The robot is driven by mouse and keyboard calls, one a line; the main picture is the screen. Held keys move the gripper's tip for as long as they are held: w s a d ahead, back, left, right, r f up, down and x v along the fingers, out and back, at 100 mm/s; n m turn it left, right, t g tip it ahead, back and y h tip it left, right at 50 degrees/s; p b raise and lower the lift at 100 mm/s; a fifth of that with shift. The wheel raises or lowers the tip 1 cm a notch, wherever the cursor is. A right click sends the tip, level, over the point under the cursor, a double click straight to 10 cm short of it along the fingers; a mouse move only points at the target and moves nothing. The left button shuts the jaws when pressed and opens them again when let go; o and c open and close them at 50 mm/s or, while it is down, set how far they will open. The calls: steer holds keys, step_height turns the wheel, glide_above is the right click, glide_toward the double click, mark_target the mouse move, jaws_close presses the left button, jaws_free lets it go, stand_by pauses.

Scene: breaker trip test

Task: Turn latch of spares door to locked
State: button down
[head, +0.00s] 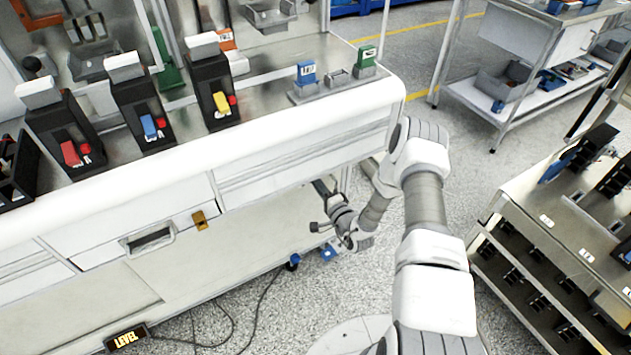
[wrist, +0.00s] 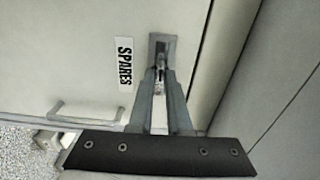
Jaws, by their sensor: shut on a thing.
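The pale spares door (wrist: 60,50) fills the left of the wrist view, with a white SPARES label (wrist: 124,62) on it. The latch (wrist: 161,46) is a small metal piece on a grey plate just right of the label. My gripper (wrist: 159,76) is shut on the latch, and its fingers cover much of it. The latch's exact angle is hard to tell. In the head view my arm reaches down beside the bench's right end; the latch and the label cannot be made out there.
The door's bar handle (wrist: 88,112) is left of my fingers. The workbench (head: 290,150) carries several breakers on top. A black LEVEL display (head: 126,339) is low at the front. A rack (head: 545,250) stands to the right, with grey floor between.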

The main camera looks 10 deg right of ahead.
steer(key=shift+d, duration=0.1)
steer(key=c, duration=0.9)
jaws_free()
steer(key=shift+o, duration=0.2)
steer(key=shift+s, duration=0.1)
steer(key=p+v, duration=0.2)
steer(key=v, duration=1.5)
steer(key=shift+s, duration=0.15)
